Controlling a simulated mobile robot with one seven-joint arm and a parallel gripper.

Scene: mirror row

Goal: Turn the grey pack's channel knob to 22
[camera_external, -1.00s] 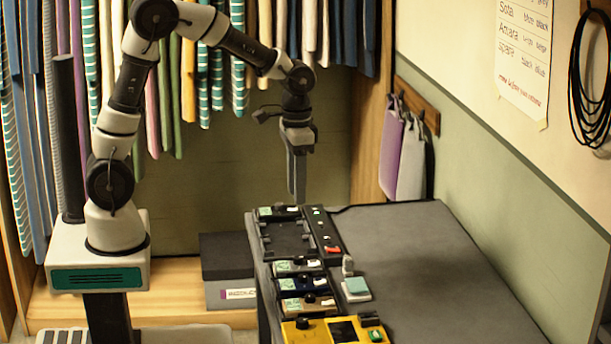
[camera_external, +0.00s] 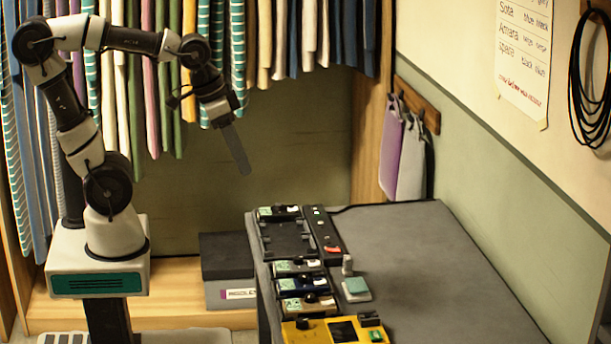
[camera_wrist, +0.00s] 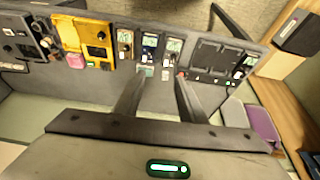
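The grey pack (camera_external: 297,268) lies in the row along the table's left side, between the black tray and the navy pack. It has a pale green display and a small dark knob. It also shows in the wrist view (camera_wrist: 174,48), right of the navy pack (camera_wrist: 151,46). The knob's setting and the display's digits are too small to read. My gripper (camera_external: 244,172) hangs tilted in the air, left of the table and above it, clear of every pack. In the wrist view its two fingers (camera_wrist: 160,80) stand apart with nothing between them.
The yellow unit (camera_external: 335,331) and a tan pack (camera_external: 308,304) lie nearer the front. The black tray (camera_external: 287,238) is behind the grey pack. A small teal-topped block (camera_external: 356,288) stands right of the row. The table's right part (camera_external: 430,265) is clear.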

